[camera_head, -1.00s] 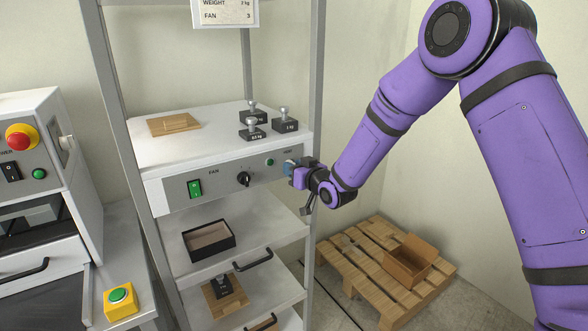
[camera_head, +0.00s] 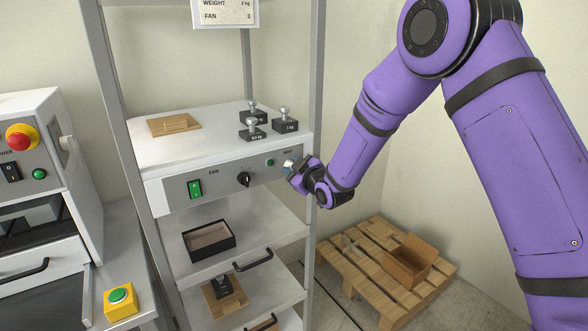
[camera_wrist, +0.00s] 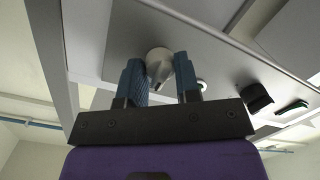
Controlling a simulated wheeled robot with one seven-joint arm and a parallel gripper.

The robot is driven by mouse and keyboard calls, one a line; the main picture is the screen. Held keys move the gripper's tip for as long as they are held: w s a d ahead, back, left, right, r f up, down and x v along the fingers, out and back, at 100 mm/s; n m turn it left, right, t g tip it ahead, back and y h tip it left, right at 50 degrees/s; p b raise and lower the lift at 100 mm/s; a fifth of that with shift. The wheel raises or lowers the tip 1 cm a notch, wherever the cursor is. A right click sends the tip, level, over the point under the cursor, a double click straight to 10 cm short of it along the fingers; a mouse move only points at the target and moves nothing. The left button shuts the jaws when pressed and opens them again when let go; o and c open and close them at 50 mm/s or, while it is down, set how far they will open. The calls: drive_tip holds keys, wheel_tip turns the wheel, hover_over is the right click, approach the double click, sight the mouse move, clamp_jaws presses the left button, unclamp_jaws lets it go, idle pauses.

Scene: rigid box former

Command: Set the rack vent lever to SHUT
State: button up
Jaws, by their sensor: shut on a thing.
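The vent lever (camera_head: 287,164) is a small pale lever at the right end of the rack's grey control panel (camera_head: 222,187). In the wrist view the lever (camera_wrist: 158,58) shows as a pale round hub with a narrow arm reaching down between my blue fingers. My gripper (camera_head: 293,169) is at the panel's right end, shut on the lever; the wrist view shows its fingers (camera_wrist: 160,72) on either side of it. The gripper partly covers the lever in the head view. The SHUT marking is not readable, so I cannot tell the lever's exact setting.
Several black weights (camera_head: 252,135) stand on the shelf above. A pallet (camera_head: 367,277) with an open cardboard box (camera_head: 408,261) lies on the floor at right.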

idle(0.5)
drive_tip(key=o, duration=0.9)
drive_tip(key=v, duration=1.1)
